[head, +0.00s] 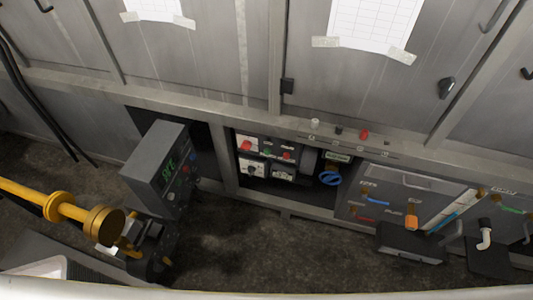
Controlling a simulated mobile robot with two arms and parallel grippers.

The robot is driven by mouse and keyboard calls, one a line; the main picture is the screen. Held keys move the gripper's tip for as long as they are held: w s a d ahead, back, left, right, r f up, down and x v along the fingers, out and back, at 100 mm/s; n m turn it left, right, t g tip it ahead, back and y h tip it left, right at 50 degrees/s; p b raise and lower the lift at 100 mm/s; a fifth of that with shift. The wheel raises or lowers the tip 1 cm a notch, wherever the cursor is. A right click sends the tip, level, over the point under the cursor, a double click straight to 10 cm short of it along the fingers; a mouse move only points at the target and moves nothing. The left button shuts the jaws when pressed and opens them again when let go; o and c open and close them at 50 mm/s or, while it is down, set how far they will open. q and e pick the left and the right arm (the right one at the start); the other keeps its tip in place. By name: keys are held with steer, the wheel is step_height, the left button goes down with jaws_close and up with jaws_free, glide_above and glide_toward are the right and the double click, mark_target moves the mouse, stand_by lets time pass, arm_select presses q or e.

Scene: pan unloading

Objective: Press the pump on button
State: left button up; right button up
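A grey control box (155,165) stands at the left-centre, in front of the cabinet wall. The labels are too small to read, so I cannot tell which button is the pump on button. My yellow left arm comes in from the left. My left gripper (150,252) is dark and hangs below the control box, apart from the buttons in the picture. Its fingers are too unclear to tell open from shut. My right gripper is out of view.
Right of the box, an open bay (285,195) holds red knobs, white units and a blue ring handle (330,178). A panel (385,190) with coloured handles and dark trays (410,245) projects farther right. Bare dark floor (260,250) lies in front.

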arm_select(q)
jaws_close()
stand_by(1.4)
